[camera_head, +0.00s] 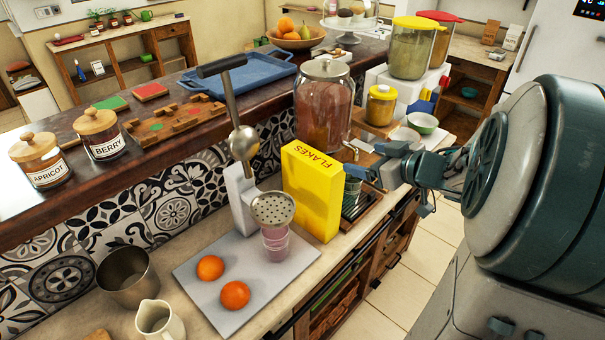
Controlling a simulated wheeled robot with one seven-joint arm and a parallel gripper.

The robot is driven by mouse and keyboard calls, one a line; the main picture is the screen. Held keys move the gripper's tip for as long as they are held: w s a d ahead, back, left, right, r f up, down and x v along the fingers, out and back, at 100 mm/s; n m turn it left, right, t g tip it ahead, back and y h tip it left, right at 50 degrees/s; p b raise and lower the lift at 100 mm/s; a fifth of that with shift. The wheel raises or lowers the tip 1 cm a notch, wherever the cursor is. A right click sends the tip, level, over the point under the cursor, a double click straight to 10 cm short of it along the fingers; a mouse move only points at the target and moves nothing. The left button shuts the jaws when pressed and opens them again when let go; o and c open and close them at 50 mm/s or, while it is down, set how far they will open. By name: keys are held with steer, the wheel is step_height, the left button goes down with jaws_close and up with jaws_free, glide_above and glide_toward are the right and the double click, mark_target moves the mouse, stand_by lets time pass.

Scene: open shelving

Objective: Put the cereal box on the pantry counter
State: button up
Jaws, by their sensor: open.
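The cereal box (311,192) is yellow with "FLAKES" printed at its top. It stands upright on the lower counter (298,262), close to the tiled wall and right of the juicer. My gripper (360,164) reaches in from the right at the box's upper right side. Its jaws are open with the fingertips pointing at the box. They look close to it, but I cannot tell whether they touch it. The box hides part of the counter behind it.
A metal juicer (244,145) stands just left of the box, with a pink glass (275,242) and oranges on a grey board (205,300). A large jar (323,104) stands behind the box. The raised wooden ledge (160,142) holds labelled jars and a blue tray (238,80).

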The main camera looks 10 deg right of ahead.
steer(key=s+f+g+y, duration=0.1)
steer(key=s, duration=0.1)
glide_toward(317, 159)
steer(key=shift+n+y, duration=0.3)
steer(key=shift+n, duration=0.1)
steer(key=w+f, duration=0.1)
steer(key=w+a+f, duration=0.1)
steer(key=w, duration=0.1)
steer(key=shift+a+f, duration=0.2)
steer(key=shift+f, duration=0.05)
steer(key=shift+w+a, duration=0.35)
steer(key=shift+w, duration=0.1)
steer(key=x, duration=0.4)
steer(key=shift+w+a+r+p, duration=0.1)
steer(key=shift+w+a+p, duration=0.1)
steer(key=shift+p, duration=0.15)
steer(key=c, duration=1.6)
steer(key=shift+r, duration=0.1)
jaws_close()
steer(key=shift+r, duration=0.1)
